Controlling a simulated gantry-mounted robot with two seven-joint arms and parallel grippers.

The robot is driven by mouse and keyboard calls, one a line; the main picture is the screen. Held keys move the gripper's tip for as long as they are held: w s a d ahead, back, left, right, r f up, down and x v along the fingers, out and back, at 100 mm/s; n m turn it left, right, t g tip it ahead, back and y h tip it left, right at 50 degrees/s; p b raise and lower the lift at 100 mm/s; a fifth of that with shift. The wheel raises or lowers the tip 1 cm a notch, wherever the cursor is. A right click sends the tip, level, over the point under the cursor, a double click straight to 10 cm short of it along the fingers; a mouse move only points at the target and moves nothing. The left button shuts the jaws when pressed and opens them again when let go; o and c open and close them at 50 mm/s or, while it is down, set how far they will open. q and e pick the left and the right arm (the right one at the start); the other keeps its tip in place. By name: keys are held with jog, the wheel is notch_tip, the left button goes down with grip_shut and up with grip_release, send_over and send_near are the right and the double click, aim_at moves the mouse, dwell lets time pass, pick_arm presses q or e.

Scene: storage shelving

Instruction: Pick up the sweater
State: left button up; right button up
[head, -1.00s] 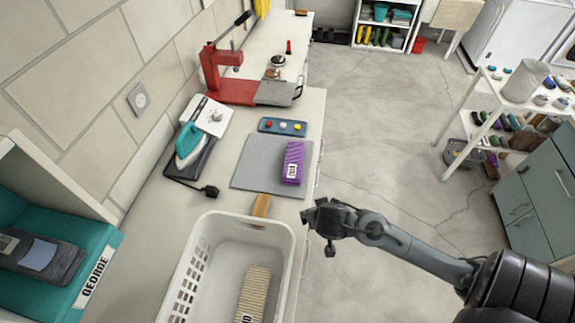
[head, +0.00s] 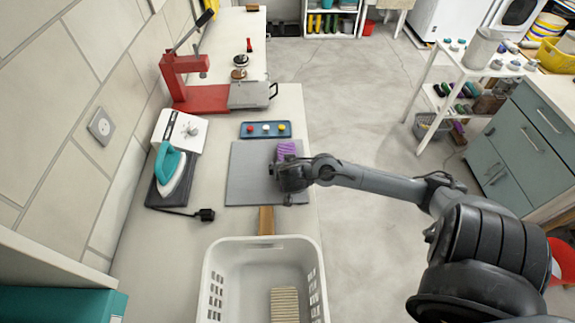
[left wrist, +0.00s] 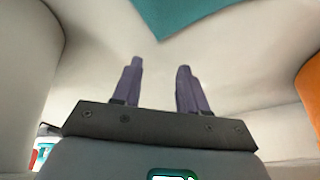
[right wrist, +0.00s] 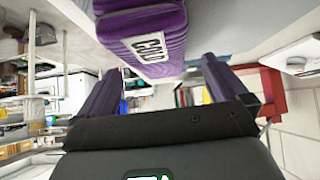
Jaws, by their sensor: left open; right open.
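A purple folded, ribbed garment, which looks like the sweater (head: 286,150), lies on the grey mat (head: 240,178) on the counter. My right gripper (head: 290,182) is over the mat, close to it, and hides most of it in the head view. In the right wrist view the purple garment (right wrist: 150,40), with a white label reading "COLD", is just beyond the open fingertips (right wrist: 155,75). Contact cannot be told. My left gripper (left wrist: 160,65) is open and empty in the left wrist view, outside the head view.
A white basket (head: 262,240) holding a beige striped folded item (head: 285,305) stands at the front. A blue tray (head: 265,130), a red press (head: 185,90) and an iron (head: 170,172) are around the mat. Open floor is to the right.

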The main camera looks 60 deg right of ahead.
jog(key=shift+b+x, duration=0.3)
jog(key=shift+x, duration=2.4)
jog(key=shift+s+d, duration=0.1)
jog(key=shift+d, duration=0.05)
jog(key=c, duration=1.2)
jog(key=shift+r, duration=0.15)
jog(key=shift+c, duration=0.2)
